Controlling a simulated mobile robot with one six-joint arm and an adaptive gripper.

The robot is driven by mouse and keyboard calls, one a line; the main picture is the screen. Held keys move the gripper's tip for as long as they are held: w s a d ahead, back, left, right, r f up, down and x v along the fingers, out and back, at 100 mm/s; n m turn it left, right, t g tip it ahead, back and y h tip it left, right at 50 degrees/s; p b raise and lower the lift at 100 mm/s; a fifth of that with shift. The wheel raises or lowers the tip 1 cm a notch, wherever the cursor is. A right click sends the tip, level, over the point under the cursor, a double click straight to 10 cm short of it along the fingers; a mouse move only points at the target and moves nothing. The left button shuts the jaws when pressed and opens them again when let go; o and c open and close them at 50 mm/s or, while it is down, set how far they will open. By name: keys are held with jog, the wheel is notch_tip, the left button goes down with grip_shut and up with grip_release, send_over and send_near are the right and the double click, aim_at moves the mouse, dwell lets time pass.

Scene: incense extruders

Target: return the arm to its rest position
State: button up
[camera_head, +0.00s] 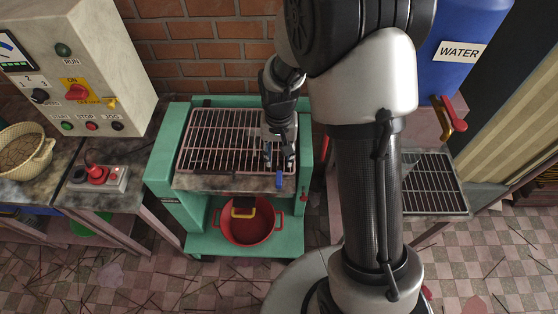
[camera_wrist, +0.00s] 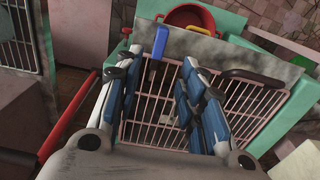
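My gripper (camera_head: 279,158) hangs over the right part of a pink wire rack (camera_head: 215,140) on a green stand. Its fingers point down toward the rack's front edge. In the wrist view my gripper (camera_wrist: 174,50) is open, with rack wires showing between the two blue-and-white fingers and nothing held. A small blue handle (camera_head: 279,180) sits at the front edge of the stand's top; in the wrist view a blue piece (camera_wrist: 155,68) shows close beside the left finger. I cannot tell whether they touch. My arm hides part of the stand's right side.
A red pot (camera_head: 248,227) stands on the green stand's (camera_head: 166,160) lower shelf. A control box (camera_head: 85,62), a wicker basket (camera_head: 23,150) and a small red switch unit (camera_head: 98,177) are at left. A blue water barrel (camera_head: 462,70) and a dark grate (camera_head: 432,183) are at right.

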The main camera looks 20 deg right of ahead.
jog(key=shift+r, duration=0.2)
dwell(0.4)
jog(key=s+r+n+t+b, duration=0.15)
jog(key=s+r, duration=0.55)
jog(key=r, duration=0.7)
jog(key=s+r+n+t+b, duration=0.2)
jog(key=s+r, duration=0.3)
jog(key=s, duration=0.9)
jog(key=shift+d+r+t, duration=0.15)
jog(key=shift+t, duration=0.4)
jog(key=shift+c, duration=0.2)
